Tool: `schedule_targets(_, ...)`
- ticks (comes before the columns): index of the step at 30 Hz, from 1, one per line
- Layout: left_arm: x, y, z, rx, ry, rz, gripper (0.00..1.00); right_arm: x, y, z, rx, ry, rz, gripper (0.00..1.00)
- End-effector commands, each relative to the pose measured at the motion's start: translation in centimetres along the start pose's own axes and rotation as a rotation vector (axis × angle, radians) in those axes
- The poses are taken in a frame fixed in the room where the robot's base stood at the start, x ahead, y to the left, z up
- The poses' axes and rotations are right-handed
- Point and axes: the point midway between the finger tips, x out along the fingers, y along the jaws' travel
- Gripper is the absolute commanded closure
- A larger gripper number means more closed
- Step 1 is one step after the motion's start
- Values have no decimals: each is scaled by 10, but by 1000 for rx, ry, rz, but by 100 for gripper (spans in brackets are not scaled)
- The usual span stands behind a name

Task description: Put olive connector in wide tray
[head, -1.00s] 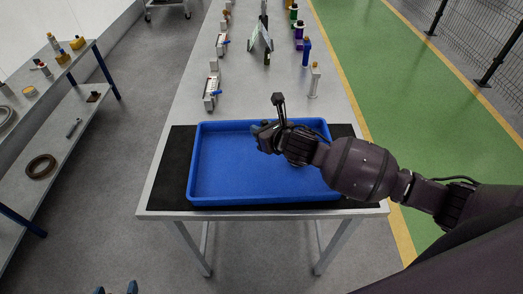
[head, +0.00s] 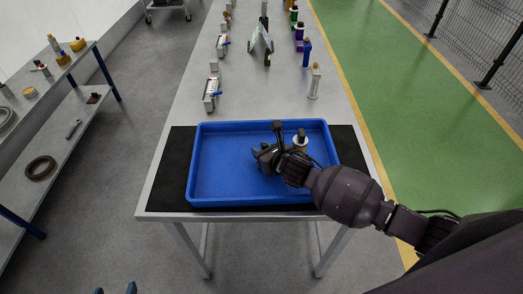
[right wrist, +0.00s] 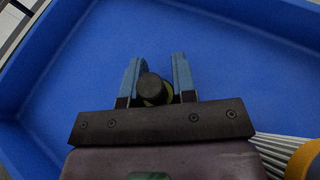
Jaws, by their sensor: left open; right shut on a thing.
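The wide tray (head: 213,190) is a blue, shallow tray on a black mat at the near end of the table. My right gripper (head: 262,155) is over the inside of the tray, near its middle. In the right wrist view its two blue fingers (right wrist: 155,78) are shut on the olive connector (right wrist: 153,92), which shows a dark round end and a little olive. The connector cannot be made out in the head view, and whether it touches the tray floor is unclear. My left gripper (head: 116,288) shows only its two blue fingertips at the bottom edge, apart and empty.
Several parts and fixtures line the table farther back. A shelf (head: 70,120) with parts stands at left. The tray's left half is clear.

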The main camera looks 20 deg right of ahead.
Motion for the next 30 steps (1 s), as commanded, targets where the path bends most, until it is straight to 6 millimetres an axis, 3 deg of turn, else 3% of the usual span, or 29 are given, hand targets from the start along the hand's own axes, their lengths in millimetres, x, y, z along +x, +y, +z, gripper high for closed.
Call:
schedule_targets(4, 1, 0, 1, 0, 1, 0, 29, 1, 0, -3, -2, 0, 0, 98)
schedule_targets(5, 1, 0, 1, 0, 1, 0, 29, 1, 0, -2, -2, 0, 0, 72)
schedule_targets(9, 1, 0, 0, 0, 1, 0, 29, 1, 0, -2, -1, 0, 0, 50)
schedule_targets(20, 0, 0, -1, 0, 1, 0, 29, -1, 0, 1, 1, 0, 0, 49)
schedule_targets(25, -1, 0, -2, 0, 2, 0, 29, -19, -1, 0, -2, 0, 0, 49)
schedule_targets(30, -1, 0, -3, 0, 2, 0, 29, -49, -1, 0, -2, 1, 0, 49)
